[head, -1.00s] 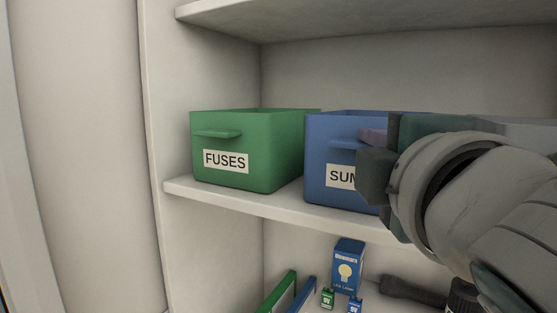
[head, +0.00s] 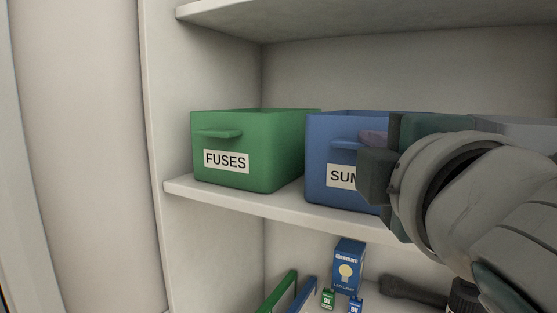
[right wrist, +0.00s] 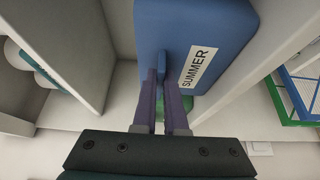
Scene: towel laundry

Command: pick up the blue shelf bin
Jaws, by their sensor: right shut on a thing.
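The blue shelf bin (head: 329,150) stands on the middle shelf, to the right of a green bin. Its label starts with "SUM" in the head view and reads "SUMMER" in the right wrist view (right wrist: 158,32). My right gripper (head: 372,150) is at the bin's front, and my right arm hides the bin's right part. In the right wrist view, the purple fingers of my right gripper (right wrist: 164,88) are shut on the bin's front handle. The bin looks level and seems to rest on the shelf. My left gripper is not in view.
A green bin labelled FUSES (head: 240,140) stands close to the blue bin's left. The shelf board (head: 250,204) has a front edge below them. Under it are a blue lamp box (head: 348,268), small battery boxes and a dark flashlight (head: 410,291). Another shelf (head: 370,22) is above.

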